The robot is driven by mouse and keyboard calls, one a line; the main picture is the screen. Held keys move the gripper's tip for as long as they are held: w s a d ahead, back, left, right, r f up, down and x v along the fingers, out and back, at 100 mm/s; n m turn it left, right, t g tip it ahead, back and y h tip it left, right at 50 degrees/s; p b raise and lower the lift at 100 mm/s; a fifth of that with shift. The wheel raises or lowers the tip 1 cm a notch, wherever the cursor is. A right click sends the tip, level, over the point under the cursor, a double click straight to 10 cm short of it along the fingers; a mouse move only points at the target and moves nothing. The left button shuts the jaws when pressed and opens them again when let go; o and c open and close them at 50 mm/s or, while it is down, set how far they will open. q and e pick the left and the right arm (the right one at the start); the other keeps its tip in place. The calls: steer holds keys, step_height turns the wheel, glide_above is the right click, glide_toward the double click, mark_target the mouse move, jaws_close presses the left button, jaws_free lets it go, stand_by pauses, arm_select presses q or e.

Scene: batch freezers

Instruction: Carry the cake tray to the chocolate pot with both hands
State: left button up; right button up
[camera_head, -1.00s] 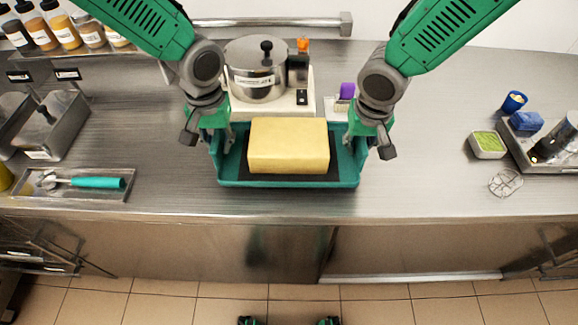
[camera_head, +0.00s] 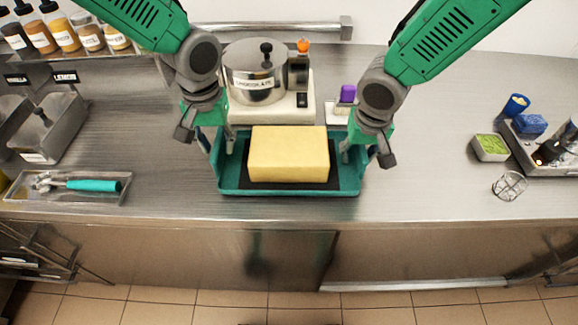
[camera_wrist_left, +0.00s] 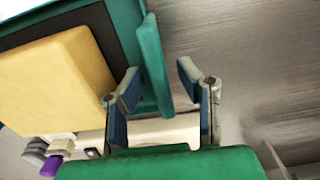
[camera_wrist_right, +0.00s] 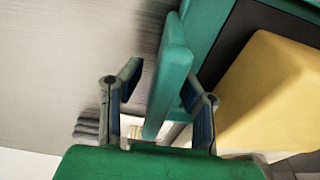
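The teal cake tray (camera_head: 290,190) rests on the steel counter with a yellow cake block (camera_head: 288,154) on a dark mat inside it. The chocolate pot (camera_head: 254,72), a steel pot with a lid, stands on a white base behind the tray. My left gripper (camera_head: 226,150) is at the tray's left end; in the left wrist view its fingers (camera_wrist_left: 157,86) are apart, with the tray's raised end handle (camera_wrist_left: 152,62) between them. My right gripper (camera_head: 346,153) is at the right end; in the right wrist view its fingers (camera_wrist_right: 160,85) are apart around the other handle (camera_wrist_right: 170,75).
A scoop tray (camera_head: 68,199) lies at the left, below metal bins (camera_head: 50,128) and bottles. A purple-topped item (camera_head: 347,93) stands near the pot. At the right are a green-filled dish (camera_head: 490,147), a wire whisk (camera_head: 509,185) and a blue cup (camera_head: 516,104).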

arm_select(q)
step_height(320, 180, up, 9)
steer(key=shift+f, duration=0.1)
steer(key=shift+r, duration=0.2)
arm_select(e)
steer(key=shift+r, duration=0.2)
steer(key=r, duration=0.3)
steer(key=s+r, duration=0.1)
steer(key=r, duration=0.7)
steer(key=shift+s+r, duration=0.2)
steer(key=shift+s, duration=0.2)
